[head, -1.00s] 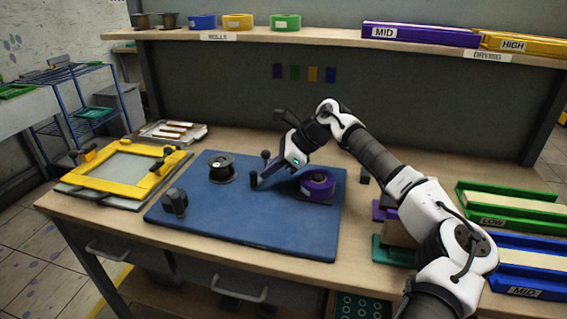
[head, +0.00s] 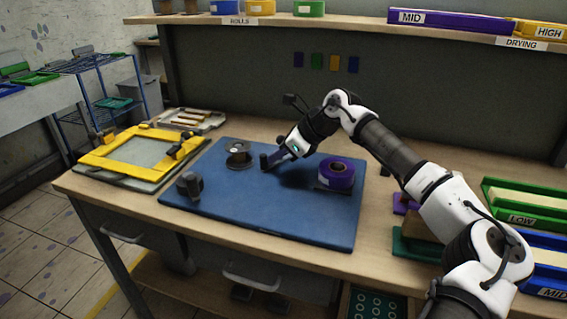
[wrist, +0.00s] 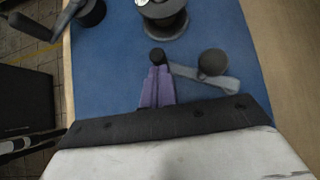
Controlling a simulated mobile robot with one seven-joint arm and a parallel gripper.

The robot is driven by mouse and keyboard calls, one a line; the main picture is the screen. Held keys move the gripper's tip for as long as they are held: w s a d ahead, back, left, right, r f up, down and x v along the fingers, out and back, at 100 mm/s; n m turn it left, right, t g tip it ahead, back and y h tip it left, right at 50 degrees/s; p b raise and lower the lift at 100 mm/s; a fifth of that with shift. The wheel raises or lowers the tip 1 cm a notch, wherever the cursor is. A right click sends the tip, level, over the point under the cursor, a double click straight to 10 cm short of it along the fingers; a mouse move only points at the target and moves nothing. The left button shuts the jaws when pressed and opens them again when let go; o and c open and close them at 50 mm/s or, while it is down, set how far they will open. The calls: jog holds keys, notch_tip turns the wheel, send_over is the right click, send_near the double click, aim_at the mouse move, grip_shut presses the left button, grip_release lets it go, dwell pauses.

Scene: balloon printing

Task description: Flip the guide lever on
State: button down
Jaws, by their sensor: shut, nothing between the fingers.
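The guide lever shows in the wrist view as a grey flat arm (wrist: 205,76) with a dark ball knob (wrist: 212,63) and a small dark post (wrist: 157,57) at its left. In the head view the dark post (head: 264,161) stands on the blue mat, between the brown spool and the purple roll. My gripper (wrist: 157,75) is shut and empty, with its purple fingers pointing at the post. The fingertips are right by the post; I cannot tell whether they touch it. In the head view my gripper (head: 271,164) partly covers the lever.
A yellow frame (head: 105,164) lies to the left. Green and blue trays stand at the right. The mat's front is clear.

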aim_at(268, 167)
jog(key=shift+w+a+b, duration=0.3)
jog(key=shift+w+a, duration=0.5)
jog(key=shift+a, duration=0.35)
jog(key=shift+a+r, duration=0.1)
